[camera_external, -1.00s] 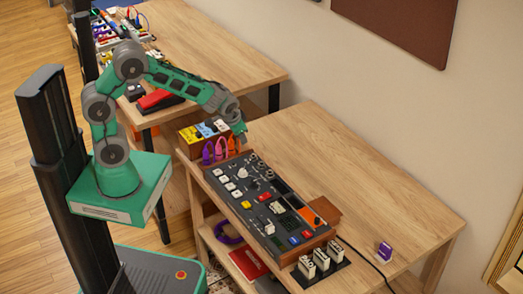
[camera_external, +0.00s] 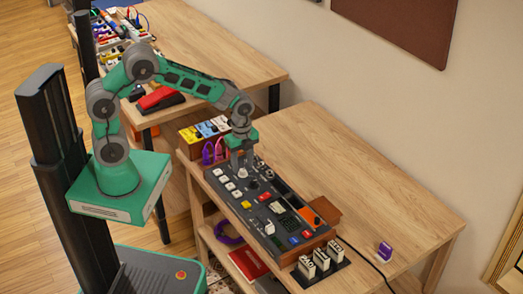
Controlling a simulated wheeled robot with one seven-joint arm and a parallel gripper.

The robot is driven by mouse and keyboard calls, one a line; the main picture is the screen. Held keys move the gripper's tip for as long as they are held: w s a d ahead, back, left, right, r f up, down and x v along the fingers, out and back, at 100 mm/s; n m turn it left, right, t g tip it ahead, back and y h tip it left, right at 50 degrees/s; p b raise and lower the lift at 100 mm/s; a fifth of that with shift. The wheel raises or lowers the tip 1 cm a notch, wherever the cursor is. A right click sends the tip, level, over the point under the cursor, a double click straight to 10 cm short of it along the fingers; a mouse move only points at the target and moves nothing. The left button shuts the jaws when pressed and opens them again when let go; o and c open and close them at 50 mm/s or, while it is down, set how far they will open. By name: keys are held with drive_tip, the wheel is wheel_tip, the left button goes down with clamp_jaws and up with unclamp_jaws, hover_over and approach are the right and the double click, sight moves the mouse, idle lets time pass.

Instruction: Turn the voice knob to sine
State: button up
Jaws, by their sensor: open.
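A long dark control panel (camera_external: 268,207) with wooden sides lies on the near table. It carries several knobs, buttons and switches. My gripper (camera_external: 241,173) points down over the panel's far left part, at a light knob (camera_external: 242,173) there. The fingers look open around or just above that knob; I cannot tell whether they touch it. The knob labels are too small to read, so I cannot tell which one is the voice knob or where it points.
Yellow, white and blue pedals (camera_external: 205,129) with purple cables (camera_external: 209,152) stand just left of the panel. A small labelled switch block (camera_external: 322,260) stands at its near right end. The table top (camera_external: 345,180) behind the panel is mostly clear. A purple item (camera_external: 385,251) lies far right.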

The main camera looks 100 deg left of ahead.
wheel_tip(320, 180, down, 2)
drive_tip(key=shift+f, duration=0.1)
clamp_jaws()
idle(0.5)
